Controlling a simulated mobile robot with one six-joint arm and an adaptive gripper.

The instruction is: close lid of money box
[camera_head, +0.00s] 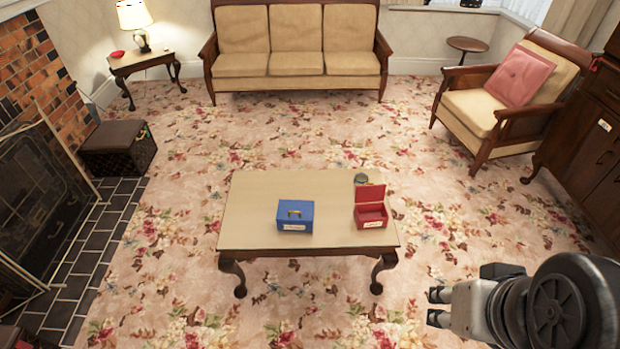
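A red money box (371,214) stands near the right end of the low coffee table (248,204). Its lid (369,194) is open and stands up at the back, and a pale label is on its front. A blue box (295,215) with a handle on its closed top stands to its left on the same table. My gripper (432,308) is at the lower right, in front of and to the right of the table, apart from both boxes. Its two dark fingertips are spread with a gap and nothing between them.
A small round jar (361,179) stands just behind the red box. The left part of the tabletop is clear. A sofa (297,55) is at the back, an armchair (490,100) and dark cabinet (585,135) at the right. A fireplace (40,190) is at the left. Open carpet surrounds the table.

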